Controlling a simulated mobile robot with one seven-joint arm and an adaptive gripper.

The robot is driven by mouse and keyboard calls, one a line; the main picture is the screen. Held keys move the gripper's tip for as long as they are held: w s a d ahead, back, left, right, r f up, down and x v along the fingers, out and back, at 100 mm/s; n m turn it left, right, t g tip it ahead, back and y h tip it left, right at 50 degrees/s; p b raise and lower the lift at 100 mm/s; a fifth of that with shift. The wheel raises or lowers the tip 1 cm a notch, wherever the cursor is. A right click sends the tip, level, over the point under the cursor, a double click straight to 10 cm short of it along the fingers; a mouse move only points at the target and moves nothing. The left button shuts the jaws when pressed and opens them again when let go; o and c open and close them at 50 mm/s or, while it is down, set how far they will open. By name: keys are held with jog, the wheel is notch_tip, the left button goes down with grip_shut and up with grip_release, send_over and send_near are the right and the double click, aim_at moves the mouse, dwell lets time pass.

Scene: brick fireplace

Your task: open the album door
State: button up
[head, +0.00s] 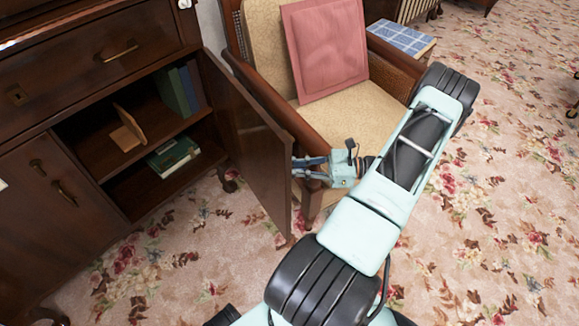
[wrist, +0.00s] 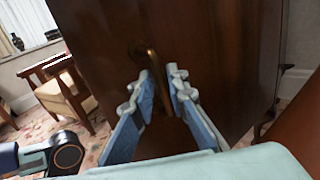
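The dark wooden cabinet door (head: 245,135) stands swung wide open, hinged at the cabinet's right side. In the wrist view the door's outer face (wrist: 220,50) fills the middle, with a brass handle (wrist: 152,65) on it. My gripper (head: 299,168) is at the outer face of the door, near its free edge. In the wrist view my gripper (wrist: 160,75) has its fingertips apart, with the handle's lower part between them and a gap beside it. Whether a finger touches the handle cannot be told. The handle is hidden in the head view.
The open compartment shows a shelf (head: 150,145) with green books (head: 174,92) and a wooden stand (head: 128,128). An armchair (head: 262,60) with a pink cushion (head: 325,48) stands close behind the door and my gripper. The floral carpet (head: 510,200) is clear at right.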

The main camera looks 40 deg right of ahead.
jog(key=v, duration=1.2)
jog(key=shift+s+a, duration=0.1)
